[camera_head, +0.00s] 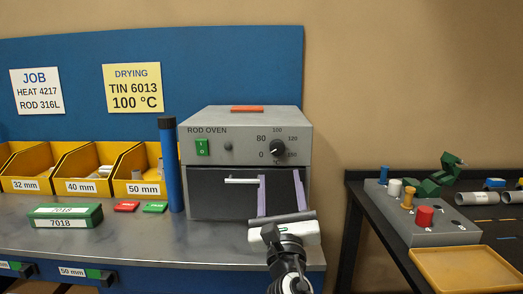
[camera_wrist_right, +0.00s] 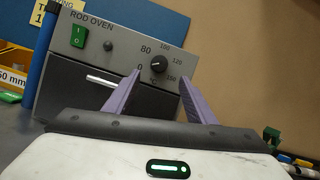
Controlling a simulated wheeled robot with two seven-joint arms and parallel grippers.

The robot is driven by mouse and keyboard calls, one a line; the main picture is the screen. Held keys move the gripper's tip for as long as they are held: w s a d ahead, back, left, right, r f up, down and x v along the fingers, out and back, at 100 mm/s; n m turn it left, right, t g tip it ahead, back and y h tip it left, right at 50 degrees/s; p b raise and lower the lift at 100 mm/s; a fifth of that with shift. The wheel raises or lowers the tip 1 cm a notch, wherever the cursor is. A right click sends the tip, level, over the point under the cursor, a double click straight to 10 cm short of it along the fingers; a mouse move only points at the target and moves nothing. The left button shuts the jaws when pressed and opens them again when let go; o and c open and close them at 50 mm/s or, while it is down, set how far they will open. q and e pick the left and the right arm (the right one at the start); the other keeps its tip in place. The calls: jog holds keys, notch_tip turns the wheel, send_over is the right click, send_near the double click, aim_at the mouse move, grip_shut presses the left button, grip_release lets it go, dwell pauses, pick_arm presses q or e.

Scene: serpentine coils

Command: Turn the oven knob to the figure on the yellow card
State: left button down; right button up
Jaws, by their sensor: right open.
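The rod oven (camera_head: 245,117) is a grey box with a dark door. Its black round knob (camera_head: 277,147) sits at the right of the front panel, ringed by the figures 0, 80, 100, 120 and 150. The knob also shows in the right wrist view (camera_wrist_right: 158,64); its pointer is too small to read surely. The yellow card (camera_head: 132,88) on the blue board reads DRYING, TIN 6013, 100 °C. My right gripper (camera_head: 279,176) is open and empty, its purple fingers in front of the oven door, below the knob. In the wrist view the knob appears between the fingertips, apart from them.
A green switch (camera_head: 202,147) and the door handle (camera_head: 241,181) are on the oven front. A blue tube (camera_head: 169,170) stands at its left, near yellow bins (camera_head: 83,168) and a green 7018 box (camera_head: 64,215). A white JOB card (camera_head: 36,91) hangs left. A dark table stands right.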

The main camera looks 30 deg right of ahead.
aim_at(277, 149)
jog(key=x, duration=0.9)
jog(key=shift+p, duration=0.3)
jog(key=shift+w+d+r, duration=0.25)
jog(key=shift+w+r, duration=0.05)
jog(key=shift+w, duration=0.35)
jog(key=c, duration=1)
pick_arm(q)
jog(key=shift+s+a+f, duration=0.15)
jog(key=shift+s, duration=0.25)
pick_arm(e)
jog(key=shift+c, duration=0.2)
pick_arm(q)
jog(key=shift+f, duration=0.15)
